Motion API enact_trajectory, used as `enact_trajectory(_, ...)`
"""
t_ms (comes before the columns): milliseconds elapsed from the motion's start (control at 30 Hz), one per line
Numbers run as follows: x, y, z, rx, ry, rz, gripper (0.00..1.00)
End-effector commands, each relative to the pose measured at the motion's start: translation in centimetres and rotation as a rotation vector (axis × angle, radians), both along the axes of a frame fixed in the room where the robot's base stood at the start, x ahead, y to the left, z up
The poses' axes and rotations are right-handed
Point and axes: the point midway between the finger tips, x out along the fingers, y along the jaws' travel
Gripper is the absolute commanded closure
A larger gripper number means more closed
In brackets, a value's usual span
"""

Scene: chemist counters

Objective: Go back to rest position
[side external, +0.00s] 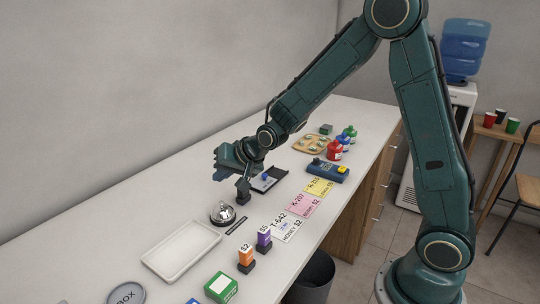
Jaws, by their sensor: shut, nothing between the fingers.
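My gripper (243,190) is shut and empty. It hangs over the counter (125,215) near its middle, pointing down, just behind and above a silver service bell (223,213) with a dark base. I cannot tell how far above the counter the fingertips are. A dark tray or pad (270,179) with a small blue item lies just right of my gripper and is partly hidden by it. My arm reaches in from the right, bent high over the counter.
A white tray (181,249), an orange stamp (246,258) and a purple stamp (264,238) stand nearer the front. Several price cards (303,204), a blue device (328,170), a wooden board (311,144) and coloured bottles (335,150) lie to the right. A bin (312,278) stands below the counter.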

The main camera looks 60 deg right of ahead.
Motion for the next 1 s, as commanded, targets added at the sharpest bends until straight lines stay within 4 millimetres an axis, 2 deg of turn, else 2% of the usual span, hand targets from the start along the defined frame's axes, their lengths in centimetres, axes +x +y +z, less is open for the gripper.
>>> enact_trajectory(167,-0.8,0.0,1.2,-0.023,0.006,0.02,1.0)
enact_trajectory(367,-3.3,0.0,3.9,-0.082,0.028,0.071,1.0)
enact_trajectory(700,-10.1,0.0,8.8,-0.21,0.089,0.194,1.0)
enact_trajectory(1000,-16.9,-0.3,11.7,-0.314,0.144,0.3,1.0)
